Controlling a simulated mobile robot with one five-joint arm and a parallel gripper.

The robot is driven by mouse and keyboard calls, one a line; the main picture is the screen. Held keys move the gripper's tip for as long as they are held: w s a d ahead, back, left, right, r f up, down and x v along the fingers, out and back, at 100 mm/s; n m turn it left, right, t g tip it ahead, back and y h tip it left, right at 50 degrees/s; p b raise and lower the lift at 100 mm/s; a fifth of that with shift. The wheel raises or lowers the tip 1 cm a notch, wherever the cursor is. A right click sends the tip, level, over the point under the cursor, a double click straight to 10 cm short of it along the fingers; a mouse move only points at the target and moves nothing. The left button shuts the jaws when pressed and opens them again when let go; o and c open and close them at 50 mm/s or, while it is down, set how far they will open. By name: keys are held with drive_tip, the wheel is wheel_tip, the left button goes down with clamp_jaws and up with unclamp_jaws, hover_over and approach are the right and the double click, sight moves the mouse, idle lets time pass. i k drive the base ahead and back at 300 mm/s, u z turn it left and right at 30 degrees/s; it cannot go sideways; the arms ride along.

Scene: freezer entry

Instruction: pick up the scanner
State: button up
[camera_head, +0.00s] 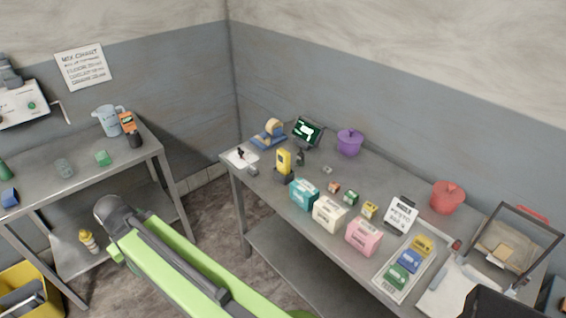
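A yellow handheld device with a dark face (284,160) stands upright in a dark holder on the right-hand table, near its left end; it looks like a scanner. An orange-and-black handheld device (127,121) stands on the left table beside a clear jug, and it could also be a scanner; I cannot tell which one is meant. My green arm reaches up from the bottom edge to a dark joint left of centre, over the floor between the tables and apart from both devices. I can make out no gripper fingers.
Teal, cream and pink boxes (363,236) line the right table's front edge. Behind the yellow device are a tape dispenser (269,133), a small screen (307,131) and a purple pot (349,142). A yellow bin (30,291) stands at lower left. Walls meet behind the tables.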

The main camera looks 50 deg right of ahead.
sight(283, 157)
drive_tip(key=i, duration=0.85)
drive_tip(key=u, duration=0.05)
